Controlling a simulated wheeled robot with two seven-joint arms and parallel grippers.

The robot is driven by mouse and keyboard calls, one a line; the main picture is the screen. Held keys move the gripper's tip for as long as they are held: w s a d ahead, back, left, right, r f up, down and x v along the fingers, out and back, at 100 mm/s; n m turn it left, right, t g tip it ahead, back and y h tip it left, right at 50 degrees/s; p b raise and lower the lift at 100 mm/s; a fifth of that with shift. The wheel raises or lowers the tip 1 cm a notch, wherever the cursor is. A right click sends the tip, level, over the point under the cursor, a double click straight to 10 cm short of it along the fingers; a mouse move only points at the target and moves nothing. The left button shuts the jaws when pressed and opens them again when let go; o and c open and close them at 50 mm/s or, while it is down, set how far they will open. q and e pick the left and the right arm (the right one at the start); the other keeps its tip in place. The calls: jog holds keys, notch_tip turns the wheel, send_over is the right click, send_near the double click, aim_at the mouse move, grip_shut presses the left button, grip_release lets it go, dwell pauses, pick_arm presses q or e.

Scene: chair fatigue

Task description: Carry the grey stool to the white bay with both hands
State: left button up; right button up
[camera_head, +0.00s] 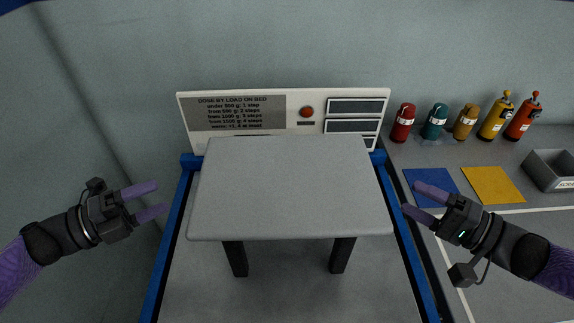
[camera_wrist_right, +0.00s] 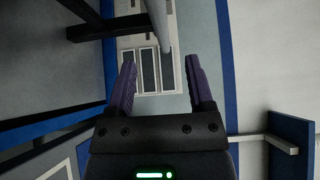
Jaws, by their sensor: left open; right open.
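The grey stool (camera_head: 290,185) stands upright in the middle of the head view, with a flat square seat and dark legs, on a grey bed with blue side rails. Its rear legs are hidden under the seat. My left gripper (camera_head: 150,200) is open and empty, left of the stool and apart from it. My right gripper (camera_head: 425,200) is open and empty, just right of the seat's front right corner. In the right wrist view, the open purple fingers (camera_wrist_right: 160,88) have nothing between them, and a pale edge and dark legs show beyond. I cannot identify the white bay for certain.
A white panel (camera_head: 240,135) with a dose notice, red button and displays stands behind the stool. On the right are several coloured bottles (camera_head: 435,121), a blue mat (camera_head: 428,185), a yellow mat (camera_head: 492,184) and a grey scrap bin (camera_head: 545,182). Blue rails (camera_head: 170,240) flank the stool.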

aim_at(198, 183)
pick_arm(q)
jog(key=x, duration=0.9)
jog(key=shift+d, duration=0.4)
pick_arm(e)
jog(key=x, duration=0.9)
jog(key=shift+a, duration=0.4)
pick_arm(q)
grip_shut()
pick_arm(e)
grip_shut()
